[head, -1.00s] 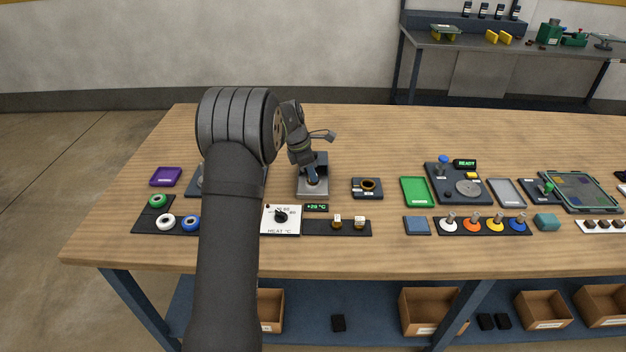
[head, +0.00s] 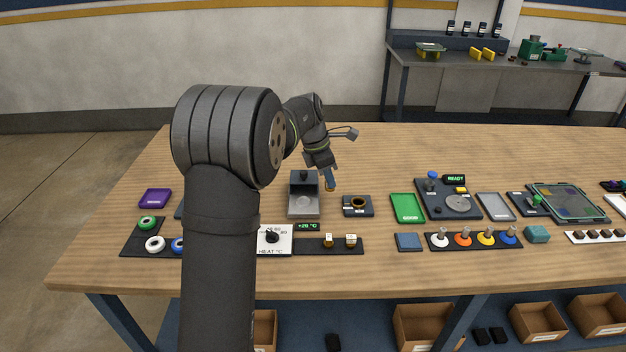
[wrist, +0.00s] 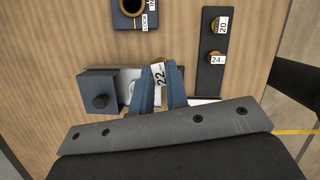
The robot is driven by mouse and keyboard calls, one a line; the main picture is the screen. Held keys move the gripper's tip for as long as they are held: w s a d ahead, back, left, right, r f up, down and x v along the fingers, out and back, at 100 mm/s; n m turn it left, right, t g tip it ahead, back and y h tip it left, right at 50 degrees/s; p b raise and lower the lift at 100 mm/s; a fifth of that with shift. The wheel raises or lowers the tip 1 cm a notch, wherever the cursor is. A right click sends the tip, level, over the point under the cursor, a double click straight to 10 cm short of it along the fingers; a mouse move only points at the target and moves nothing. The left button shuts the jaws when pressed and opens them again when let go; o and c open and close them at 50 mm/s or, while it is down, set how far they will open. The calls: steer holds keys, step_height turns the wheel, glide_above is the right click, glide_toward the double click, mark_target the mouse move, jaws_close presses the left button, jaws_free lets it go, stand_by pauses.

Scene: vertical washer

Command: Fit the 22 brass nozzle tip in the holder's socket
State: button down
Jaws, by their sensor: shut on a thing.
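My gripper (head: 329,179) has its blue fingers shut on the brass nozzle tip with the white 22 label (wrist: 160,74). In the head view the brass end (head: 331,188) shows below the fingers, in the air. The tip is above the bench, between the grey stand and the socket block, touching neither. The dark block (head: 348,211) has a brass-rimmed round opening. In the wrist view this block (wrist: 120,21) is at the top, with a LOCK label beside its opening. The fingers hide part of the tip.
The grey stand (head: 303,209) with a dark knob is just left of the gripper. Two other brass tips (head: 328,240) (head: 351,241), one labelled 24 in the wrist view, stand on a dark strip in front. A green tray (head: 407,207) lies right of the block.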

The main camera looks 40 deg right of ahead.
steer(key=s+d+f+n+t, duration=0.2)
steer(key=d+n, duration=0.3)
steer(key=n, duration=0.3)
steer(key=s+d+f+n+t, duration=0.1)
steer(key=d+n+t, duration=0.1)
steer(key=d+n, duration=0.45)
steer(key=shift+n+y, duration=0.3)
steer(key=shift+n, duration=0.15)
steer(key=shift+a+f, duration=0.15)
steer(key=shift+f, duration=1.55)
steer(key=shift+a+f, duration=0.1)
steer(key=shift+f, duration=1.6)
